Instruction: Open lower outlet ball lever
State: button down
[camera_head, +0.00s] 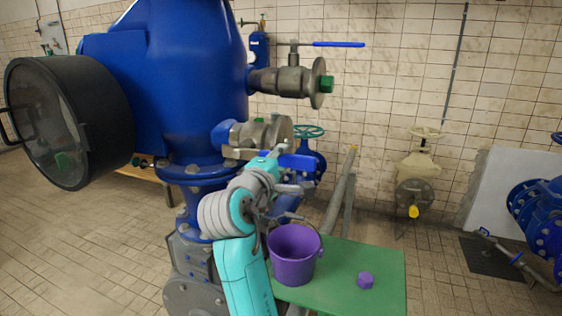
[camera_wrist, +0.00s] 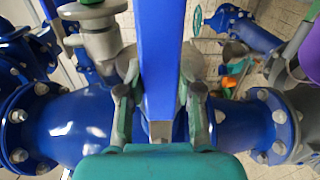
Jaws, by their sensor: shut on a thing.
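The lower outlet ball valve (camera_head: 262,133) is a grey metal body on the side of the big blue vessel. In the wrist view the blue lever (camera_wrist: 159,60) runs from the top edge down between the two fingers of my gripper (camera_wrist: 160,110). The fingers are shut on the lever, one on each side. My gripper and arm hide part of the lever and its joint with the valve in the head view.
Above is the upper outlet valve (camera_head: 290,80) with a long horizontal blue lever (camera_head: 338,44). A purple bucket (camera_head: 292,257) and a purple cap (camera_head: 365,280) stand on a green table (camera_head: 382,262) close to my arm. Blue flanged pipework (camera_wrist: 75,128) lies below my gripper.

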jog(key=shift+r, duration=0.4)
jog(key=c, duration=1.1)
grip_release()
jog(key=o, duration=0.3)
jog(key=shift+o, duration=0.2)
jog(key=shift+f, duration=0.1)
jog(key=shift+s, duration=0.1)
jog(key=v, duration=1.1)
jog(key=shift+s+a, duration=0.15)
jog(key=shift+s, duration=0.25)
